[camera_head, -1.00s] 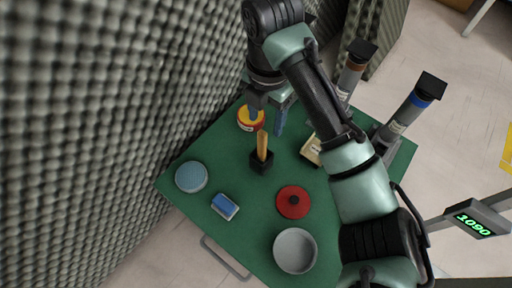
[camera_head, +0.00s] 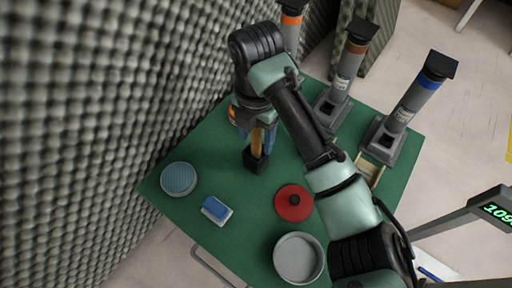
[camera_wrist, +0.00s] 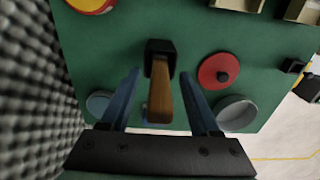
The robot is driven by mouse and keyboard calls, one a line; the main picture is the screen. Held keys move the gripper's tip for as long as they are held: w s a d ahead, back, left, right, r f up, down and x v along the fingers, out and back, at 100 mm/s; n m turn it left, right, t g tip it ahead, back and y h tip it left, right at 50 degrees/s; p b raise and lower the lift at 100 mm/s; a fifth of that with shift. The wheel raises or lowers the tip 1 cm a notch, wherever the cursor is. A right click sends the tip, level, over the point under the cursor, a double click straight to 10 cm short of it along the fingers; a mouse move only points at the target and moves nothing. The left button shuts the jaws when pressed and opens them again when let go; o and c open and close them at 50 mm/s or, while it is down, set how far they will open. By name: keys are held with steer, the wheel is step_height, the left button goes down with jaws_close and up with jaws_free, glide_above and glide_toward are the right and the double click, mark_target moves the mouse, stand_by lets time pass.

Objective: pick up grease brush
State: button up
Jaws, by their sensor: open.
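The grease brush (camera_head: 256,152) stands with its wooden handle pointing up out of a black block-shaped base on the green table; it also shows in the wrist view (camera_wrist: 161,95). My gripper (camera_head: 257,140) is open above it, with blue fingers. In the wrist view my gripper (camera_wrist: 160,85) has one finger on each side of the handle, with a gap showing on both sides. I cannot tell how deep the handle sits between the fingers. The head view partly hides the handle behind the fingers.
On the green table (camera_head: 235,245) are a blue round dish (camera_head: 178,179), a blue-and-white block (camera_head: 217,210), a red lid (camera_head: 293,203) and a grey bowl (camera_head: 299,258). Grey dispensers (camera_head: 402,112) stand at the back right. A grey foam wall (camera_head: 80,130) borders the left.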

step_height(320, 180, down, 2)
steer(key=shift+f+b, duration=0.15)
steer(key=shift+b, duration=0.3)
jaws_close()
steer(key=shift+r, duration=0.2)
step_height(320, 180, up, 10)
steer(key=p, duration=0.7)
